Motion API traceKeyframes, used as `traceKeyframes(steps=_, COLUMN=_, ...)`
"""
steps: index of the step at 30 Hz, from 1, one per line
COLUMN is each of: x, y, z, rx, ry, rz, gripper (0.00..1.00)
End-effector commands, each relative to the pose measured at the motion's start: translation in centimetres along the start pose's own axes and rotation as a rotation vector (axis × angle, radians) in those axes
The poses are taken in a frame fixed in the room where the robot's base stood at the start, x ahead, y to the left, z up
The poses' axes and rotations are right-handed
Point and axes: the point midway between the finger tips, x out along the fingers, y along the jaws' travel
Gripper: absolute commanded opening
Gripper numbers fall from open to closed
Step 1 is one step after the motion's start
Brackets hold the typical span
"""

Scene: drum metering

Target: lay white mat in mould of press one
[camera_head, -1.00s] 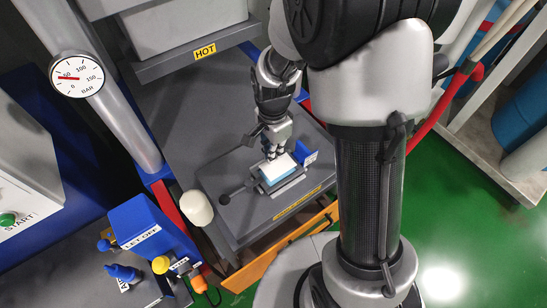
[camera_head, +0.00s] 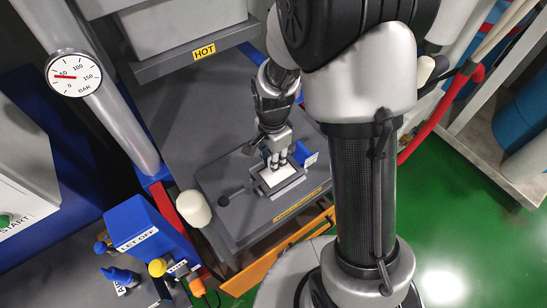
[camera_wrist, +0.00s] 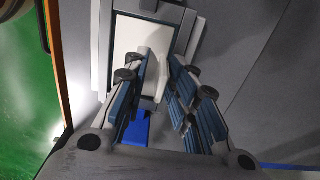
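The white mat (camera_head: 283,179) lies flat inside the grey frame of the mould (camera_head: 296,184), on the press's dark plate. It also shows in the wrist view (camera_wrist: 130,38), partly hidden by my fingers. My gripper (camera_head: 276,163) points down right over the mat. In the wrist view my fingertips (camera_wrist: 160,58) stand a little apart, with white surface visible between them. I cannot tell whether the tips still touch the mat.
The hot upper platen (camera_head: 195,52) hangs behind.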

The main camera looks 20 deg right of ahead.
Motion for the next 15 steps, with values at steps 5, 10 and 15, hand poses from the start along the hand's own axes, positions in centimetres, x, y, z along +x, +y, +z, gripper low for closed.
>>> traceKeyframes(steps=5, x=0.0, y=0.0, z=0.0, rx=0.000, ry=0.000, rz=-0.001, gripper=0.26)
traceKeyframes(steps=10, x=-1.0, y=-0.1, z=0.0, rx=0.000, ry=0.001, rz=-0.003, gripper=0.26)
traceKeyframes(steps=15, x=-4.3, y=-0.1, z=0.0, rx=0.000, ry=0.002, rz=-0.006, gripper=0.26)
